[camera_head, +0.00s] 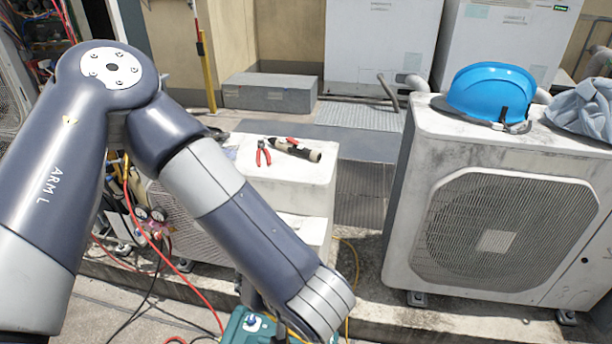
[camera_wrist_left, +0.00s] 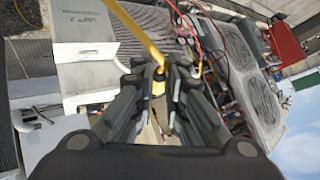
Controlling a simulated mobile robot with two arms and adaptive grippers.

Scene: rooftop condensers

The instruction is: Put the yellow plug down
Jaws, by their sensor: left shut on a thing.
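My left gripper (camera_wrist_left: 160,78) shows in the left wrist view with its dark fingers close together. It is shut on the yellow plug (camera_wrist_left: 158,87), a small yellow piece between the fingertips. A yellow cord (camera_wrist_left: 138,35) runs from there towards the top of the picture. In the head view my left arm reaches down to the bottom middle, and the plug cannot be made out there. What lies directly under the plug is unclear. My right gripper is in neither view.
A condenser unit (camera_head: 500,230) at the right bears a blue hard hat (camera_head: 490,90) and a grey cloth (camera_head: 588,108). Red-handled pliers (camera_head: 263,152) and another tool (camera_head: 296,149) lie on a lower white unit (camera_head: 290,183). A teal case (camera_head: 240,328) and hoses are near my arm.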

